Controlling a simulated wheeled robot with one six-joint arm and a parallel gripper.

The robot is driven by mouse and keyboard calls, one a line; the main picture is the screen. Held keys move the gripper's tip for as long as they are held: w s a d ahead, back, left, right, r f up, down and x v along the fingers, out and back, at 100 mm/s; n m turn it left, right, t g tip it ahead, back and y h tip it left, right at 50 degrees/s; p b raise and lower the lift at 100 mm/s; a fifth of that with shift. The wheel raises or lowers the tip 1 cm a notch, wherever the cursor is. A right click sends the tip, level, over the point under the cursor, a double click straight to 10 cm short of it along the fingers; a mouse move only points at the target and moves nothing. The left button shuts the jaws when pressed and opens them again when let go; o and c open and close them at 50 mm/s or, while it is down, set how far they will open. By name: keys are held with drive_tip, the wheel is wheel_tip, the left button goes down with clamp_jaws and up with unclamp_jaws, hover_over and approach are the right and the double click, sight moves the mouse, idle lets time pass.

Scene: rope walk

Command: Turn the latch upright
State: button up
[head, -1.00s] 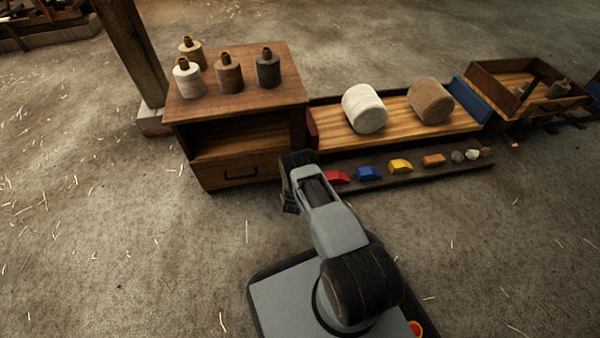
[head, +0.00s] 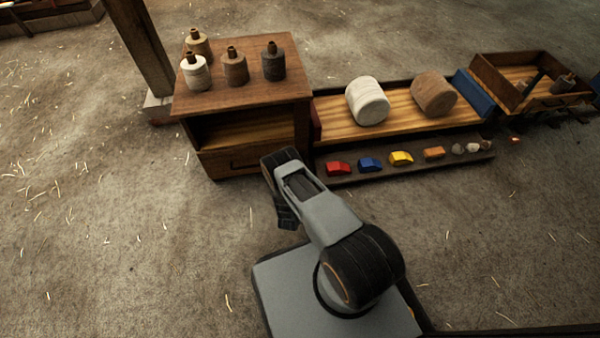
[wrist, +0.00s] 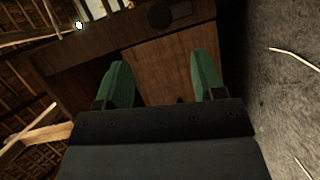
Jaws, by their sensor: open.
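I cannot make out a latch for certain in either view. In the wrist view, a dark round piece (wrist: 172,14) sits on brown wood at the top, and I cannot tell what it is. My gripper (wrist: 162,62) is open there, its two green fingers apart with a wooden panel beyond and nothing held. A tiny dark thing shows low between the fingers, too small to identify. In the head view, the wooden cabinet (head: 245,100) has an open shelf and a drawer (head: 225,162) with a dark handle. My gripper (head: 287,214) hangs in front of the cabinet's right side; its fingertips are hidden.
Several thread cones, one white (head: 195,72), stand on the cabinet. To the right, a long tray (head: 325,108) holds a white roll (head: 368,101) and a brown roll (head: 433,94). The floor at the left is clear.

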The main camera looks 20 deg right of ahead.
drive_tip(key=shift+v, duration=1)
